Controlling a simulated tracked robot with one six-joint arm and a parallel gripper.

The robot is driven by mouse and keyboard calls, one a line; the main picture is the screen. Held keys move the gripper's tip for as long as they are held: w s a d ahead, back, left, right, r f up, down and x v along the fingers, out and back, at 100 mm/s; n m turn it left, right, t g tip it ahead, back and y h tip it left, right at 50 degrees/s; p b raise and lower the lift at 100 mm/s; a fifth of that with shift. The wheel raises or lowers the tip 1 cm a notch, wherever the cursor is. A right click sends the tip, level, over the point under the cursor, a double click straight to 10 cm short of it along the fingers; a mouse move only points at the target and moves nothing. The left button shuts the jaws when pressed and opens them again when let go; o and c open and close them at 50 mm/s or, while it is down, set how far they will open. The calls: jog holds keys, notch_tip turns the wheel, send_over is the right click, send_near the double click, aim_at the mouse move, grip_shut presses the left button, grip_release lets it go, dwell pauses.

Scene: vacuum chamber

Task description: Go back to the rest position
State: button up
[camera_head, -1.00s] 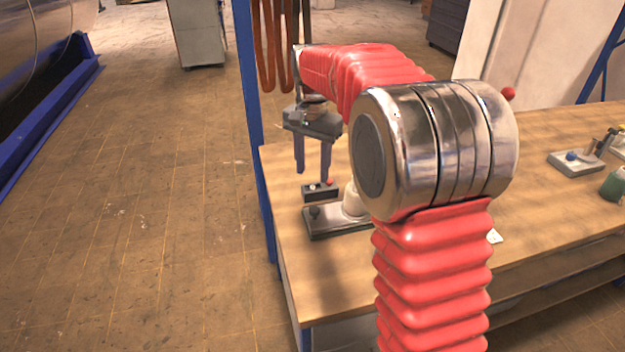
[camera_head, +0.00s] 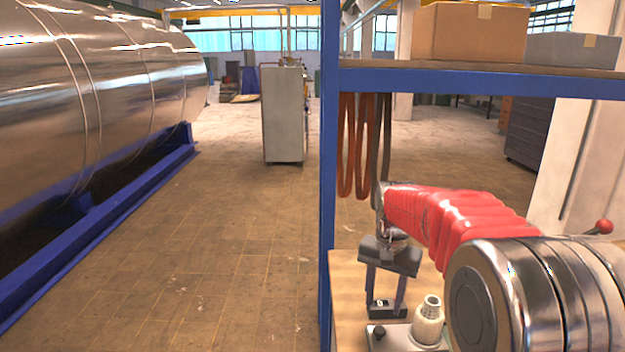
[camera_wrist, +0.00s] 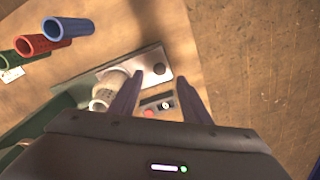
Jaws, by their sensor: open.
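My gripper (camera_head: 386,296) hangs pointing down over the left end of the wooden workbench (camera_head: 347,290). Its two fingers are apart with nothing held between them. It also shows open in the wrist view (camera_wrist: 158,82). A small dark box (camera_head: 380,309) with a light-coloured knob appears between and just behind the fingertips in the head view. In the wrist view the box (camera_wrist: 157,104) shows a red button and lies between the fingers. I cannot tell whether the fingers touch it.
A grey plate (camera_wrist: 150,61) with a black knob and a cream fitting (camera_head: 428,321) stands close beside the gripper. Blue, red and green tubes (camera_wrist: 66,28) lie nearby.

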jog(key=s+r+n+t, duration=0.2)
jog(key=s+n, duration=0.1)
jog(key=s, duration=1.1)
jog(key=s+a+r+n+t, duration=0.1)
jog(key=s+r+n+t, duration=0.1)
jog(key=s, duration=1.2)
jog(key=shift+a+r+n+t, duration=0.3)
jog(key=shift+r+n+t, duration=0.15)
jog(key=shift+t, duration=0.25)
